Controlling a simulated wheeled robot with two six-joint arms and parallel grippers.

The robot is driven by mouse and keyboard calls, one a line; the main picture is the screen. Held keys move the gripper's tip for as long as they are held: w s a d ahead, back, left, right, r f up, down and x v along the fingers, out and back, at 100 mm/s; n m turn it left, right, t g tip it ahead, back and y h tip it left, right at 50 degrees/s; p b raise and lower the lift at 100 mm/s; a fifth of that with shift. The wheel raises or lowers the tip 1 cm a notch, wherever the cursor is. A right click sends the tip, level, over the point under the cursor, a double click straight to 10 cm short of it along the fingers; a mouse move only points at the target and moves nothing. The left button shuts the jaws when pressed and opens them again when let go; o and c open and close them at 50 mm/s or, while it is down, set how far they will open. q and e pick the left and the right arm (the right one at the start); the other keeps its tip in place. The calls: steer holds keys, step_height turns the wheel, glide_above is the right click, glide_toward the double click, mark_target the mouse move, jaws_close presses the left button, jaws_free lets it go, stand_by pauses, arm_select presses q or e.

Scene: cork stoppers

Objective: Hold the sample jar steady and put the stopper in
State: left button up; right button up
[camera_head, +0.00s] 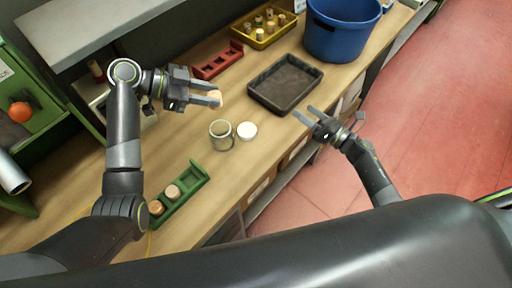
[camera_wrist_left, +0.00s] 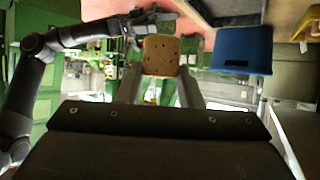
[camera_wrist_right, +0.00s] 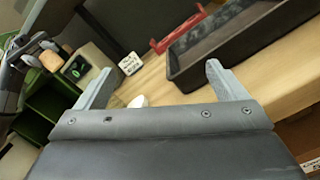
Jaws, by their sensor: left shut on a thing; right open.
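My left gripper (camera_head: 213,94) is shut on a tan cork stopper (camera_head: 217,98), held in the air behind the sample jar in the head view. The cork, with small dark pits, also shows between the fingers in the left wrist view (camera_wrist_left: 162,56) and at the left of the right wrist view (camera_wrist_right: 50,60). The small grey sample jar (camera_head: 221,142) stands upright on the bench, with nothing gripping it. A round white object (camera_head: 247,130) lies just right of it. My right gripper (camera_head: 304,112) is open and empty, right of the jar by the bench's front edge.
A black tray (camera_head: 256,95) lies behind the jar to the right. A green rack (camera_head: 200,174) with corks is in front. A red rack (camera_head: 207,72), a yellow tray (camera_head: 257,46) of several stoppers and a blue tub (camera_head: 340,42) stand farther back. Bench around the jar is mostly clear.

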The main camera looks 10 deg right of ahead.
mark_target(221, 134)
steer(key=s+a+f+n+g+y, duration=0.1)
steer(key=s+a+n, duration=0.1)
steer(key=a, duration=0.4)
steer(key=s+a+f+n+g+y, duration=0.1)
steer(key=s+a+n, duration=0.1)
steer(key=a+n, duration=0.2)
steer(key=s+a+f+n+g+y, duration=0.1)
steer(key=a+n, duration=0.3)
steer(key=a, duration=0.4)
steer(key=shift+s+f+g, duration=0.1)
steer(key=shift+s+g, duration=0.3)
steer(key=shift+s, duration=0.45)
steer(key=x, duration=1.2)
steer(key=shift+s+a, duration=0.15)
